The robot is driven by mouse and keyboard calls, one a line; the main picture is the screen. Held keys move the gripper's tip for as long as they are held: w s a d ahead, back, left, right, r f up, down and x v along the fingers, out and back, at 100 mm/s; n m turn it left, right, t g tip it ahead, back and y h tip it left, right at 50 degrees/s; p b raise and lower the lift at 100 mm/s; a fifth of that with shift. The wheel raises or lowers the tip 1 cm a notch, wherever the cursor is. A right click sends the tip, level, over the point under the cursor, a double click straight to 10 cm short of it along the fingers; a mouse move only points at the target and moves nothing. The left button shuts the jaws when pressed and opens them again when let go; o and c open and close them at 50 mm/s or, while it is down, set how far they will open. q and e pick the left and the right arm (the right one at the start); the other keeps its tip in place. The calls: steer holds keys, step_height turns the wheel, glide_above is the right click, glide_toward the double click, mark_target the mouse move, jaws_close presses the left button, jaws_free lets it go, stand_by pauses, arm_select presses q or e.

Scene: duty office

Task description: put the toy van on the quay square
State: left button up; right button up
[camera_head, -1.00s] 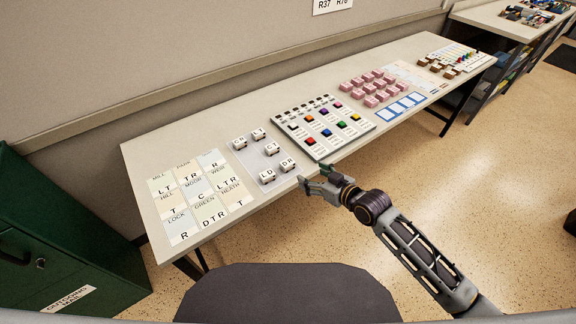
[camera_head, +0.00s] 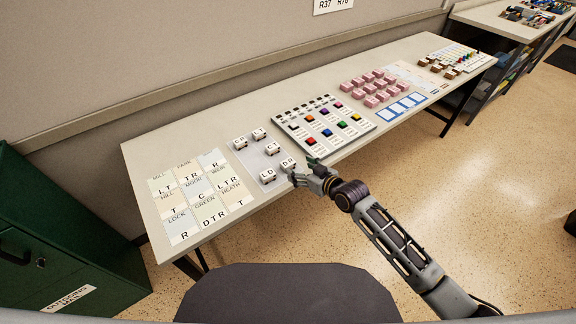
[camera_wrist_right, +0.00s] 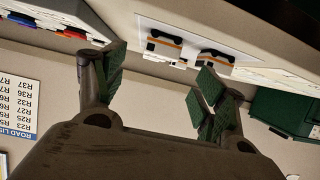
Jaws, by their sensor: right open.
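Several small white toy vans stand on a grey mat (camera_head: 254,163) on the table; the front ones are marked LD (camera_head: 267,176) and DR (camera_head: 288,165). Which one is meant I cannot tell. Two vans with dark and orange trim (camera_wrist_right: 163,45) show beyond my fingers in the right wrist view. The lettered square grid (camera_head: 202,190) lies at the table's left end; I cannot read a quay label on it. My right gripper (camera_head: 302,171) is open and empty at the table's front edge, close beside the DR van. In the right wrist view its fingers (camera_wrist_right: 160,73) are spread. My left gripper is out of view.
A board with coloured blocks (camera_head: 324,126) lies right of the vans, with pink blocks (camera_head: 371,88) beyond it. A green cabinet (camera_head: 62,225) stands left of the table. A dark chair back (camera_head: 287,293) is in front. The table's back strip is clear.

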mark_target(289, 163)
steer(key=shift+x, duration=0.9)
steer(key=shift+w+a, duration=0.1)
steer(key=shift+x, duration=2.5)
steer(key=shift+f, duration=0.1)
steer(key=c, duration=1.2)
steer(key=shift+o, duration=0.2)
step_height(289, 163, up, 10)
